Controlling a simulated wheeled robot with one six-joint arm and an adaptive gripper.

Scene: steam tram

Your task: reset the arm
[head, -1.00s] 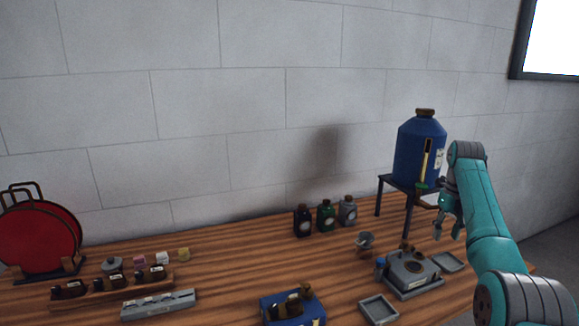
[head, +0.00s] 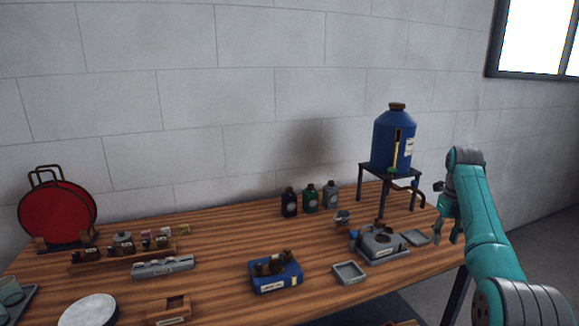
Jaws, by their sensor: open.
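My arm stands raised at the right side of the head view, bent over at the top. My gripper (head: 449,212) hangs down from it, open, with nothing seen between the fingers. It shows to the right of the blue tank (head: 391,140) and its dark stand, near the table's right end. In the picture it is apart from the tank's spout.
The wooden table (head: 225,238) bears three small bottles (head: 310,199), a grey device (head: 380,244), a small grey tray (head: 349,272), a blue box (head: 275,276) and a red round rack (head: 57,213). A white disc (head: 89,310) lies at front left. A window is at upper right.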

